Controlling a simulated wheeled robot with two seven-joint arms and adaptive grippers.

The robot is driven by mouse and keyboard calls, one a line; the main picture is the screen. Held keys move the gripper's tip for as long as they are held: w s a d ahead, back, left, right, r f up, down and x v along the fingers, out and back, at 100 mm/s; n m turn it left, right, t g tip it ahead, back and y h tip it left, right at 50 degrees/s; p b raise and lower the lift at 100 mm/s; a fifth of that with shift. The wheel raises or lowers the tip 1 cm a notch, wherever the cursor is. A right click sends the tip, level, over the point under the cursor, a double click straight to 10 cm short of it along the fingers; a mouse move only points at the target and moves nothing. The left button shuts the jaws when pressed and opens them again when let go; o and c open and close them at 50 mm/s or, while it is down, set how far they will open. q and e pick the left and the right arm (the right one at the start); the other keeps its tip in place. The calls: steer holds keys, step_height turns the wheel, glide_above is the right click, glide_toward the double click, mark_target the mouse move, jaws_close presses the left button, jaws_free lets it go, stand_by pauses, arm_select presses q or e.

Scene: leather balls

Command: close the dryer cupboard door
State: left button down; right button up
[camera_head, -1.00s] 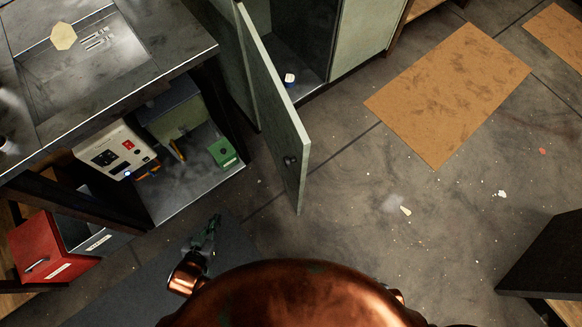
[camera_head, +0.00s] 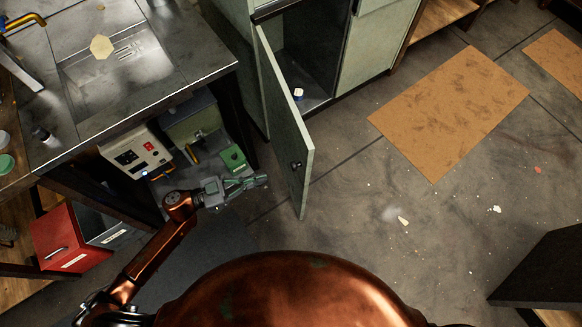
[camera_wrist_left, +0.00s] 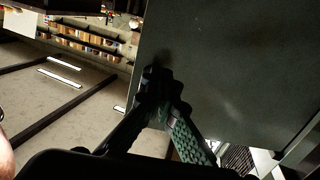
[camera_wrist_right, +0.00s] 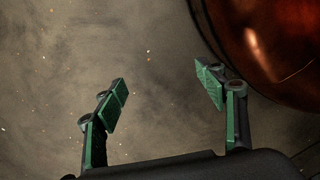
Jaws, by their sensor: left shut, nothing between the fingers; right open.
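The dryer cupboard door (camera_head: 284,118) is a pale green panel with a dark round knob (camera_head: 296,164), standing wide open toward me in the head view. The cupboard (camera_head: 312,52) behind it shows a dark interior with a small white and blue item inside. My left gripper (camera_head: 262,181) is shut and empty, to the left of the door's free edge; a small gap seems to show between them. In the left wrist view its fingertips (camera_wrist_left: 154,84) point toward a large dark flat panel, probably the door. My right gripper (camera_wrist_right: 166,90) is open and empty above the floor.
A metal-topped bench (camera_head: 190,62) stands at left, with a white device (camera_head: 137,152), a green box (camera_head: 233,158) and a red box (camera_head: 62,240) below it. A brown mat (camera_head: 450,112) lies on open floor at right. A dark furniture corner (camera_head: 545,270) juts in at lower right.

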arm_select(q)
steer(key=b+x, duration=0.3)
steer(key=x, duration=0.7)
steer(key=shift+d, duration=0.25)
arm_select(e)
steer(key=w+a+r, duration=0.2)
steer(key=w+r, duration=0.2)
steer(key=r, duration=0.4)
steer(key=shift+w+a, duration=0.15)
steer(key=shift+a, duration=0.05)
arm_select(q)
steer(key=shift+w+d, duration=0.1)
